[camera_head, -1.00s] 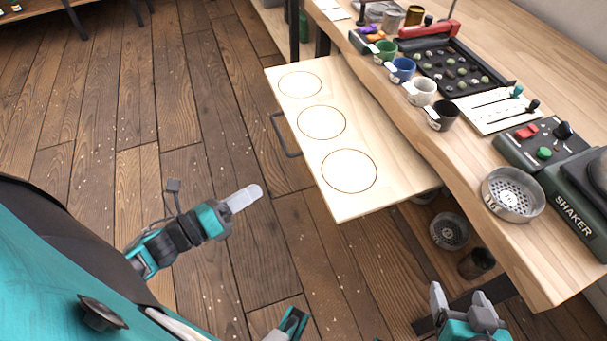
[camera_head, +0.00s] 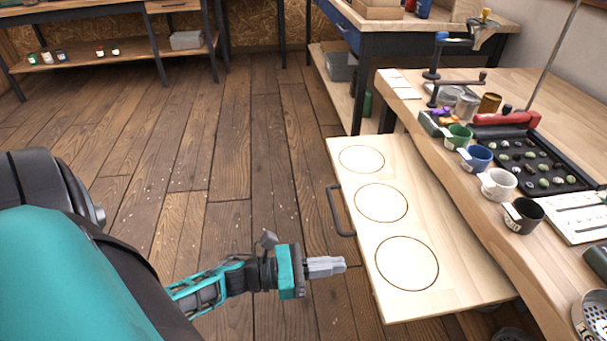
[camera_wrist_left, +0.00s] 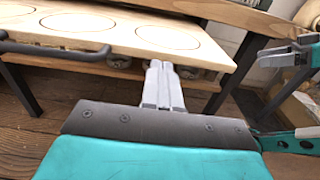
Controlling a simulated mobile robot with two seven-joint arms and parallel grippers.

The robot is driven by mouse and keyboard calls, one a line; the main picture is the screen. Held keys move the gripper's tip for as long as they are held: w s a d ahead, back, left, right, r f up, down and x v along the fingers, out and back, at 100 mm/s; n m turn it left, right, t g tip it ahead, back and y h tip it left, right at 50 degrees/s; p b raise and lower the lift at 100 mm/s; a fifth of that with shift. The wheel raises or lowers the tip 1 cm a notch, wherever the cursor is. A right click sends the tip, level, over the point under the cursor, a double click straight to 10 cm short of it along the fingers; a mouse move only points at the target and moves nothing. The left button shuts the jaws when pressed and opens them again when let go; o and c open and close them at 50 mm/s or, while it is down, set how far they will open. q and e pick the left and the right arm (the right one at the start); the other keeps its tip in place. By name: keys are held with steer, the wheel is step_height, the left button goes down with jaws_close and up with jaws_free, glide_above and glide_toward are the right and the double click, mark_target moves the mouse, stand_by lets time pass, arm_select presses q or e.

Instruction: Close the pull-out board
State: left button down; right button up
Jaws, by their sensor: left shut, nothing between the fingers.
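The pull-out board (camera_head: 391,232) is a pale wooden panel with three ringed circles. It sticks out from under the workbench top toward the left in the head view. A dark bar handle (camera_head: 338,210) is fixed to its front edge. My left gripper (camera_head: 341,265) is shut and empty, to the left of the board's near end and apart from the handle. In the left wrist view the board (camera_wrist_left: 120,33) and its handle (camera_wrist_left: 55,50) lie ahead of the shut left fingers (camera_wrist_left: 161,66). My right gripper (camera_wrist_left: 290,55) shows at the right edge of that view, with its fingers apart.
The workbench top (camera_head: 450,165) carries cups, including a blue cup (camera_head: 476,158) and a black cup (camera_head: 523,215), plus a black bean tray (camera_head: 535,160). Another bench (camera_head: 400,40) stands behind. The wooden floor (camera_head: 230,190) left of the board is clear.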

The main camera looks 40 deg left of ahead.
mark_target(366, 261)
arm_select(q)
steer(key=shift+x, duration=2)
arm_select(e)
steer(key=shift+f, duration=0.1)
